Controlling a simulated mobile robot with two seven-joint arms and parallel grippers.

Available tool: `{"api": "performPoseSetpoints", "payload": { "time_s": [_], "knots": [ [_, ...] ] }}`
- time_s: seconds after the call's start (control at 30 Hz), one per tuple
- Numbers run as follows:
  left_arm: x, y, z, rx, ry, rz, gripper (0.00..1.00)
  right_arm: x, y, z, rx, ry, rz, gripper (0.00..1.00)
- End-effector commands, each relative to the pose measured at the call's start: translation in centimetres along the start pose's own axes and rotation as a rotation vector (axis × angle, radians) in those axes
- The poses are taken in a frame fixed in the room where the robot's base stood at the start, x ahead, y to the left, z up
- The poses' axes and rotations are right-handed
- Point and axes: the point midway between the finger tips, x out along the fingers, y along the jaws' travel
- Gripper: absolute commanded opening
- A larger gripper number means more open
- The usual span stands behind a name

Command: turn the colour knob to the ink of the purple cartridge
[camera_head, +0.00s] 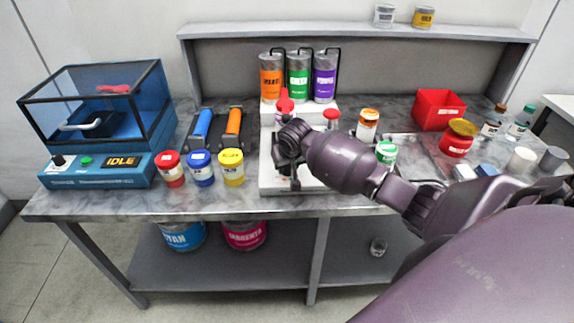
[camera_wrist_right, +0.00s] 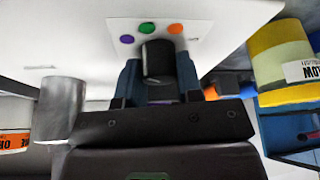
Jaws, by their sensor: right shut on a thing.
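The purple cartridge (camera_head: 324,85) stands at the right of a row on the white machine (camera_head: 268,176), beside the green cartridge (camera_head: 298,85) and the orange cartridge (camera_head: 271,85). My right gripper (camera_head: 288,165) is at the machine's front and hides the knob in the head view. In the right wrist view, the black colour knob (camera_wrist_right: 158,60) sits between the fingers, which are shut on it. Purple (camera_wrist_right: 127,39), green (camera_wrist_right: 147,28) and orange (camera_wrist_right: 176,28) dots lie around it. I cannot tell which dot the knob points to. My left gripper is out of view.
Red (camera_head: 172,176), blue (camera_head: 201,176) and yellow (camera_head: 232,174) jars stand left of the machine. A white-labelled orange jar (camera_head: 367,125) and a green-lidded jar (camera_head: 386,153) stand to its right, close to my right arm. A red bin (camera_head: 438,110) is at the back right.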

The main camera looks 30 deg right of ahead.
Motion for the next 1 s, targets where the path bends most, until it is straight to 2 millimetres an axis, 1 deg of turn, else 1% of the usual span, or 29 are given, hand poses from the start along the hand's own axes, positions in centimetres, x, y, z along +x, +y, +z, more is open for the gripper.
{"api": "performPoseSetpoints", "payload": {
  "time_s": [0.2,0.4,0.9,0.93,1.0],
  "knots": [
    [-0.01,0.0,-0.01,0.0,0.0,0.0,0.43,-0.03,0.03,-0.05,-0.107,0.001,-0.045,0.1],
    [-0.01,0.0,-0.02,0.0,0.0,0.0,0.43,-0.04,0.04,-0.07,-0.161,0.001,-0.067,0.1],
    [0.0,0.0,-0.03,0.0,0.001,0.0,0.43,-0.05,0.03,-0.08,-0.179,0.001,-0.073,0.1],
    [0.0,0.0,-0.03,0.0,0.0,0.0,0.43,-0.05,0.03,-0.08,-0.179,0.001,-0.073,0.36],
    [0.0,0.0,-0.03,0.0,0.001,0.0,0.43,-0.04,0.03,-0.07,-0.179,0.001,-0.073,0.47]
  ]
}}
